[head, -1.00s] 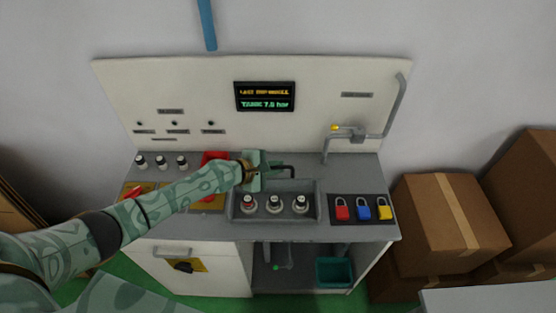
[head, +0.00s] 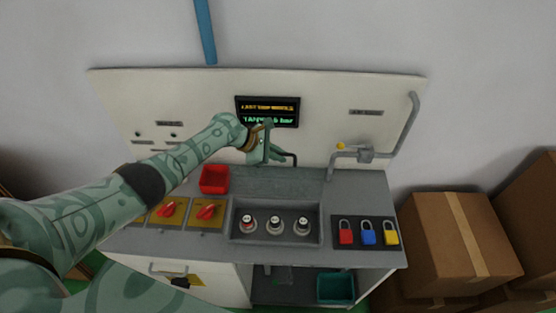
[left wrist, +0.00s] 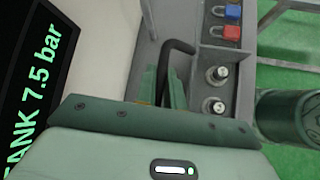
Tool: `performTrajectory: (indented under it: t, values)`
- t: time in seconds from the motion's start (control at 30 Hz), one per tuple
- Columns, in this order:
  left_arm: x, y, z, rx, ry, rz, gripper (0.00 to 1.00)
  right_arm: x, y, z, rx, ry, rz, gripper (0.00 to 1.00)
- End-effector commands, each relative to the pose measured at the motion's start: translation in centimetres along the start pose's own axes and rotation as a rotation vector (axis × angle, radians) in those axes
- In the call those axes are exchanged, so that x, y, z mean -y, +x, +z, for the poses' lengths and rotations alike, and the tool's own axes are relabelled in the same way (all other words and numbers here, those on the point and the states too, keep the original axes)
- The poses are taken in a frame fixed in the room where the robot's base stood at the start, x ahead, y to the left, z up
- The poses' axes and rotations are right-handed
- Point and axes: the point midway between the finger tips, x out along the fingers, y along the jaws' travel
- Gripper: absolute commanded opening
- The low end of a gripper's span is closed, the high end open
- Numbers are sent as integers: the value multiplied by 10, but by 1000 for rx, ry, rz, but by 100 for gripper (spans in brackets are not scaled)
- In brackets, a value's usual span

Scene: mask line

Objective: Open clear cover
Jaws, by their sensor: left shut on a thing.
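My left gripper (head: 266,150) is shut on a dark bent handle (head: 291,157), above the back of the grey bench and in front of the white panel. In the left wrist view the handle (left wrist: 174,58) rises from between the green fingers (left wrist: 164,92) and bends over. The clear cover itself is hard to make out, as it is see-through. Below and in front of the gripper is a grey recessed tray (head: 275,239) with several white-topped knobs in a row. My right gripper is not in view.
A display (head: 268,106) is on the panel close behind the gripper. A red bin (head: 214,180) and red switches on yellow plates (head: 207,211) are at left. Padlocks (head: 368,233) and a grey pipe (head: 408,125) are at right. Cardboard boxes (head: 455,240) stand beside the bench.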

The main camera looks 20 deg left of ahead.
Motion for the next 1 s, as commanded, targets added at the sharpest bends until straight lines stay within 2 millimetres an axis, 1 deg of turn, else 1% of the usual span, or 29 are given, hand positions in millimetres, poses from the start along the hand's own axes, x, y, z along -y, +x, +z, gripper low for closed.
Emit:
performTrajectory:
  t: [0.03,0.2,0.63,0.67,0.7,1.0]
  values:
    - [0,3,-2,-1,0,-1,0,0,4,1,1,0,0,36]
    - [-5,4,-3,-1,1,0,0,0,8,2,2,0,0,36]
    - [-6,3,-3,-1,2,1,0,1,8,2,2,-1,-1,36]
    - [-6,3,-3,-1,2,1,13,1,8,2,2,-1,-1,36]
    - [-6,3,-3,-1,2,1,20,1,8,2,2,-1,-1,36]
    - [-6,1,-3,-1,2,1,20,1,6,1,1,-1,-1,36]
